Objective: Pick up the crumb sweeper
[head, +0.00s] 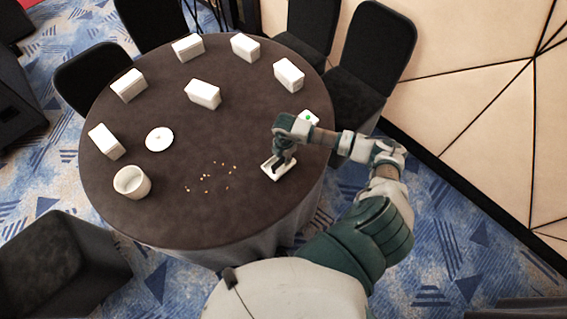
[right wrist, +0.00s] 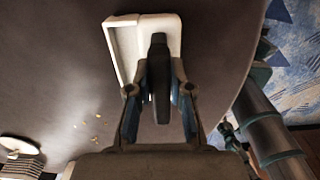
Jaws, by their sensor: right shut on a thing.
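The crumb sweeper (head: 271,172) is a small white tray-like piece with a dark handle, at the right front part of the round table. My right gripper (head: 280,160) is over it, shut on its dark handle. In the right wrist view the crumb sweeper (right wrist: 123,50) is in front of the gripper (right wrist: 158,88), whose fingers stand on both sides of the handle. I cannot tell whether the sweeper touches the tabletop. My left gripper is not in view.
Several crumbs (head: 208,192) lie on the dark round table (head: 235,138), left of the sweeper. A white bowl (head: 131,182), a white plate (head: 159,139) and several white boxes (head: 203,94) stand farther off. A white item with a green dot (head: 309,117) is behind my gripper. Black chairs surround the table.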

